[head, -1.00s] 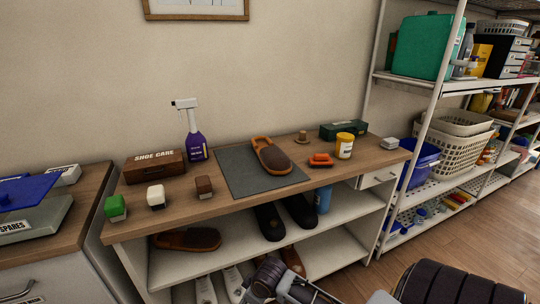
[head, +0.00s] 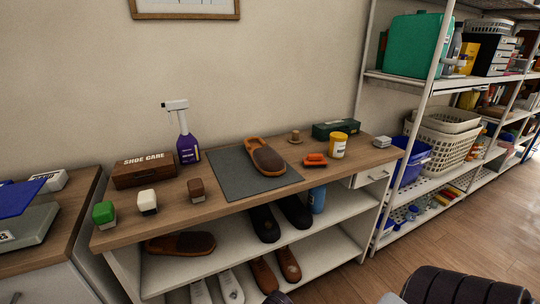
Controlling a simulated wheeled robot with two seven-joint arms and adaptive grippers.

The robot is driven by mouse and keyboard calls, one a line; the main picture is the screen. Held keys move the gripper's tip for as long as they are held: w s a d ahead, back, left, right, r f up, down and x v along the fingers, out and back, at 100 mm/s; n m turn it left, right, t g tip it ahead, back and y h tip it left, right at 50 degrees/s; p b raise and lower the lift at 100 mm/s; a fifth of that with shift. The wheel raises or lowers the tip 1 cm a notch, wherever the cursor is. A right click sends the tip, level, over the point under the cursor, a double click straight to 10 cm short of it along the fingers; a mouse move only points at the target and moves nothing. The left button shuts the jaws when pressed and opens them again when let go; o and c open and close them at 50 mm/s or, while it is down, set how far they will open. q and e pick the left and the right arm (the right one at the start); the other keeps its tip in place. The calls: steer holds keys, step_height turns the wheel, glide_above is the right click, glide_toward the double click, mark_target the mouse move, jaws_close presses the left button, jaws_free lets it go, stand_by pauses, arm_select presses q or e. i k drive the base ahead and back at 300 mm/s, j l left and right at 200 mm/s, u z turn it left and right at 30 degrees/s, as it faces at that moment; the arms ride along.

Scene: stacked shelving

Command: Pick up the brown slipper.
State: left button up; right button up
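A brown slipper (head: 266,157) with an orange-tan lining lies on the dark grey mat (head: 234,178) on top of the wooden bench. A second brown slipper (head: 181,243) lies sideways on the shelf under the bench top, at the left. Neither slipper is touched by a gripper. Neither of my grippers can be made out. Only a dark bit of my arm shows at the bottom edge near the middle, and a dark ribbed part of my arm shows at the lower right.
On the bench top (head: 225,204) stand a shoe care box (head: 144,171), purple spray bottle (head: 187,148), several small brushes, orange brush (head: 314,160), yellow jar (head: 338,146) and green box (head: 336,129). Dark slippers (head: 264,223) and brown shoes (head: 288,263) sit below. Open floor lies right.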

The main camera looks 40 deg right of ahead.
mark_target(266, 160)
steer(key=i+z, duration=0.15)
steer(key=z, duration=0.3)
steer(key=i+j+z, duration=0.1)
steer(key=z, duration=0.35)
steer(key=i+j+z, duration=0.15)
steer(key=z, duration=0.3)
